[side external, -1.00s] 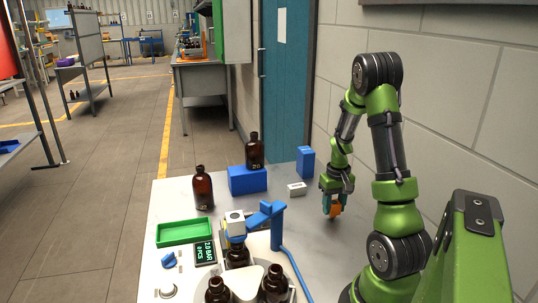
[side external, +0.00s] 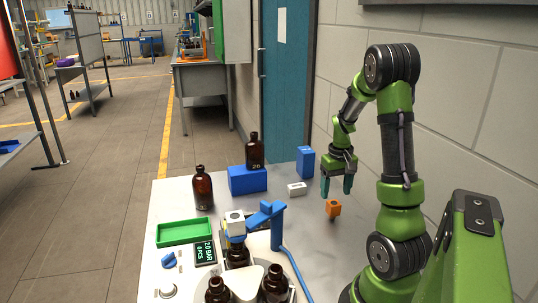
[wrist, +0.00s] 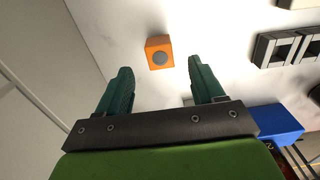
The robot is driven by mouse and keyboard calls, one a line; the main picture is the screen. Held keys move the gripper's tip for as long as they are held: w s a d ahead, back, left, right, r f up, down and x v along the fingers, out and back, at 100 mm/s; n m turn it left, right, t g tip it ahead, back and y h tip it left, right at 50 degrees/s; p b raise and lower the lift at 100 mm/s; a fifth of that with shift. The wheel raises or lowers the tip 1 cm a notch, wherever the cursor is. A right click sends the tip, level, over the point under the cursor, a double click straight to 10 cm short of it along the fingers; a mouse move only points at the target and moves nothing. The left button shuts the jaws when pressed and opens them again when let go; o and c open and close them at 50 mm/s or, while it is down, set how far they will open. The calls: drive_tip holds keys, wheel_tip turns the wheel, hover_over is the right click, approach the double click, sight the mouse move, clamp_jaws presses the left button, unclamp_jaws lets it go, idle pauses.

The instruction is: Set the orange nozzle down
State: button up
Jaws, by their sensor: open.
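The orange nozzle (side external: 332,208) stands on the white table top, near the table's right side. In the wrist view the orange nozzle (wrist: 158,52) shows its square orange top with a round grey centre, beyond the fingertips. My gripper (side external: 337,190) is open and empty, above the nozzle and apart from it. In the wrist view the two green fingers of my gripper (wrist: 160,75) are spread wide with nothing between them.
A small white block (side external: 297,189) and an upright blue block (side external: 305,163) are left of my gripper. A green tray (side external: 184,232) and a blue-armed station (side external: 265,218) with several bottles occupy the front left.

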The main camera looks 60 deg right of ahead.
sight(334, 203)
wheel_tip(334, 203, up, 5)
drive_tip(key=w+a+r+n+t, duration=0.15)
drive_tip(key=w+a+r, duration=0.25)
drive_tip(key=a, duration=0.5)
drive_tip(key=w+a+r+n+t, duration=0.1)
drive_tip(key=w+a+r+t, duration=0.25)
drive_tip(key=a, duration=0.55)
drive_tip(key=s+a+r+n+t+y, duration=0.1)
drive_tip(key=s+a, duration=0.1)
drive_tip(key=a, duration=0.5)
drive_tip(key=s+a+r+n+t+y, duration=0.1)
drive_tip(key=a+r, duration=0.1)
drive_tip(key=a, duration=0.6)
drive_tip(key=shift+s, duration=0.4)
drive_tip(key=shift+o, duration=0.3)
drive_tip(key=shift+r+n, duration=0.15)
drive_tip(key=shift+n, duration=0.1)
